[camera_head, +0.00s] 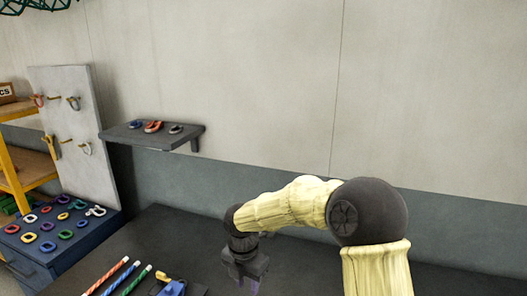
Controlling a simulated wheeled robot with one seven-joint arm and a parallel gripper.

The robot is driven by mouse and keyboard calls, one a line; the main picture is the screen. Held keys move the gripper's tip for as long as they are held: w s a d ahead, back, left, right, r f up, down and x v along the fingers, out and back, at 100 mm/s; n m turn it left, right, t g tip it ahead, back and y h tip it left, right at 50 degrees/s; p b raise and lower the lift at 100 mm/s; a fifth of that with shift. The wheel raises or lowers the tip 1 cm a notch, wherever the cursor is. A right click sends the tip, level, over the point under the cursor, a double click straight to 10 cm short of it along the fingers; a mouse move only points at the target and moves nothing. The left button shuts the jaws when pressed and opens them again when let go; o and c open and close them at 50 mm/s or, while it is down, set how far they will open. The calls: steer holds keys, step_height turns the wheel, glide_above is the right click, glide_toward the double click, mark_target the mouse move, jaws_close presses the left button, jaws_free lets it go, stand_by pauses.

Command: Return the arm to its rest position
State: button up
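My arm, in a pale yellow sleeve with dark joints, stands at the right of the head camera view and bends over to the left. My gripper (248,284) hangs downward at the lower middle, over the dark bench top (330,267). Its fingertips are small and cut off near the bottom edge, so I cannot tell whether it is open or shut. No held object shows clearly.
Red, blue and green striped rods (124,278) and a blue tool (172,288) lie left of my gripper. A wall shelf (160,140) holds several small shackles. A blue cabinet (57,253) with coloured rings, a hook board (72,110) and a yellow rack (14,175) stand at left.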

steer(key=s+d+m+t, duration=0.1)
steer(key=s+d+m, duration=0.6)
steer(key=m, duration=0.8)
steer(key=s+d+m+t, duration=0.1)
steer(key=s+d+m, duration=0.7)
steer(key=d+m, duration=0.4)
steer(key=m, duration=0.2)
steer(key=shift+s+d+r+m, duration=0.2)
steer(key=shift+s+d+m, duration=0.1)
steer(key=shift+d+m, duration=0.1)
steer(key=shift+o, duration=0.5)
